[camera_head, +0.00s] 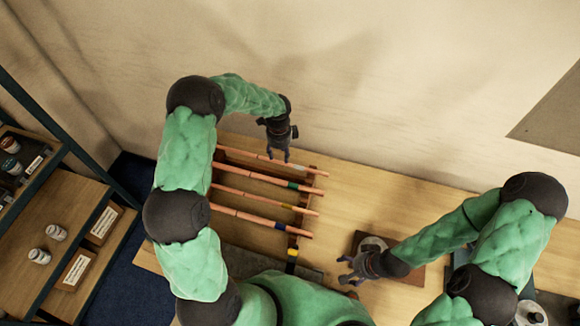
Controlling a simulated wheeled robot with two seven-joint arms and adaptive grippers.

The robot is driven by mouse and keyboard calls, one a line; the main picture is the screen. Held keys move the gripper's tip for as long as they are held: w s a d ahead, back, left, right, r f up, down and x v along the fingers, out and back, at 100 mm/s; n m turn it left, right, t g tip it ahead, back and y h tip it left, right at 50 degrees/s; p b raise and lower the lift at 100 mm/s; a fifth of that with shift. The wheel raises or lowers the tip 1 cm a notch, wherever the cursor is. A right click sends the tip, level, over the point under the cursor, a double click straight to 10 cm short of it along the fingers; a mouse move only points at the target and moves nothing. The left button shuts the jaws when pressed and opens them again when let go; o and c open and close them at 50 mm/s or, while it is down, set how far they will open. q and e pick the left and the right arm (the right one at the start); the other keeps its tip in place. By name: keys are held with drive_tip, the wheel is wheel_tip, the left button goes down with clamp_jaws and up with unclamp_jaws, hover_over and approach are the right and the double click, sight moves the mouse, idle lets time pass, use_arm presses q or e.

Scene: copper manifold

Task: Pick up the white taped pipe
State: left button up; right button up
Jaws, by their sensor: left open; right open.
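Several copper pipes lie side by side across a wooden rack (306,216) on the table. The white taped pipe (314,172) is the one farthest back, nearest the wall; its pale tape band shows right of its middle. My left gripper (279,159) is open over this pipe, pointing down, with its fingertips close to it in the picture. I cannot tell whether they touch it. My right gripper (345,271) is open and empty, by a brown board at the front of the table.
Pipes with green (293,185), yellow (287,206) and blue (281,225) tape lie in front of the white taped one. The brown board (408,278) sits under my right forearm. A shelf with jars (56,233) stands at left. The table (375,200) is clear right of the rack.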

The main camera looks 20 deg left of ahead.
sight(281, 163)
use_arm(q)
drive_tip(key=f, duration=0.1)
drive_tip(key=f+b, duration=0.1)
drive_tip(key=f, duration=0.1)
drive_tip(key=f+b, duration=0.1)
drive_tip(key=f, duration=0.1)
drive_tip(key=shift+d, duration=0.25)
use_arm(e)
wheel_tip(281, 163, down, 3)
drive_tip(key=shift+r, duration=0.15)
use_arm(q)
drive_tip(key=shift+r, duration=0.1)
use_arm(e)
drive_tip(key=shift+r, duration=0.1)
use_arm(q)
drive_tip(key=shift+c, duration=1.1)
clamp_jaws()
